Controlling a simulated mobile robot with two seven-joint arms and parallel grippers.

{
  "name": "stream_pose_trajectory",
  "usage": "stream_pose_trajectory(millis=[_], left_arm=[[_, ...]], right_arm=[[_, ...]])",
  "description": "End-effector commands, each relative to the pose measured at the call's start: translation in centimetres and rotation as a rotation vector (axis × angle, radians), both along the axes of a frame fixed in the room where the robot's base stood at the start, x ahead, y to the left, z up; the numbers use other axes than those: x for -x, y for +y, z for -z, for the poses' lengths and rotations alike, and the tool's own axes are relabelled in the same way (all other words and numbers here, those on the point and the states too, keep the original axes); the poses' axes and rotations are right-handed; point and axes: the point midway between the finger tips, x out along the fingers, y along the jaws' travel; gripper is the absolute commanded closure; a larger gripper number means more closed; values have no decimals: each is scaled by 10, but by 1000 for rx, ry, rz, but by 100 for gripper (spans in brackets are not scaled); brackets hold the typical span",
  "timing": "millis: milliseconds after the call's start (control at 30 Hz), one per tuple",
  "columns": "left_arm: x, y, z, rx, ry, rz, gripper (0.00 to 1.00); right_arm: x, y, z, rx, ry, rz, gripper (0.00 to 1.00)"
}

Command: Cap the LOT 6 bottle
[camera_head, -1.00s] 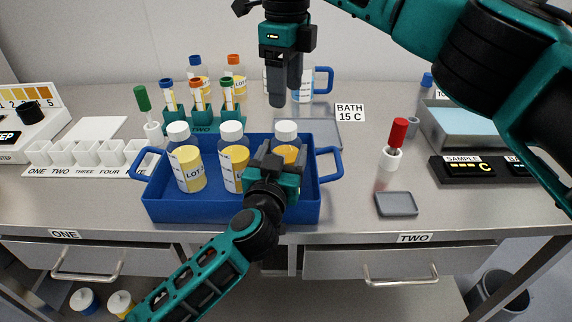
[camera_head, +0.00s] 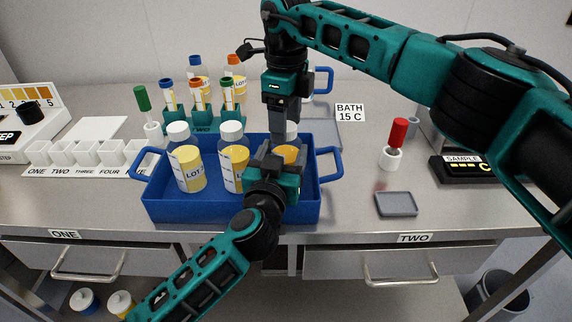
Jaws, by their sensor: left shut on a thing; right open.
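A blue tray (camera_head: 165,208) holds three bottles with yellow contents and white tops. The left bottle (camera_head: 190,172) and middle bottle (camera_head: 233,158) have labels starting LOT; their numbers are too small to read surely. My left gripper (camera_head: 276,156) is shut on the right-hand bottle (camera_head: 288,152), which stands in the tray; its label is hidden. A white cap (camera_head: 292,130) shows at that bottle's top, mostly covered; I cannot tell how it is seated. My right gripper (camera_head: 285,136) is open, pointing down at this cap, its fingers overlapping it in view.
A rack (camera_head: 203,125) of tubes with coloured tops and more bottles stand behind the tray. A red-handled tool (camera_head: 398,132) in a white holder and a small grey dish (camera_head: 396,203) are to the right. White cups (camera_head: 85,152) stand left.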

Motion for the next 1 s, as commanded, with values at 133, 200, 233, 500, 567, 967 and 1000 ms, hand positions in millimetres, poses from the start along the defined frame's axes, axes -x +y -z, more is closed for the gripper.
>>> stream_pose_trajectory(millis=[133,200,233,500,567,967,1000], left_arm=[[0,0,0,0,1,0,100],[0,0,0,0,1,0,100],[0,0,0,0,1,0,100],[0,0,0,0,1,0,100],[0,0,1,0,1,0,100],[0,0,1,0,1,0,100],[0,0,1,0,1,0,100]], right_arm=[[0,0,4,-1,-1,0,34],[0,0,4,-1,-1,0,34],[0,0,4,-1,-1,0,34],[0,0,4,-1,-1,0,50],[0,0,4,-1,-1,0,55],[0,0,4,-1,-1,0,94],[0,0,4,-1,-1,1,94]])
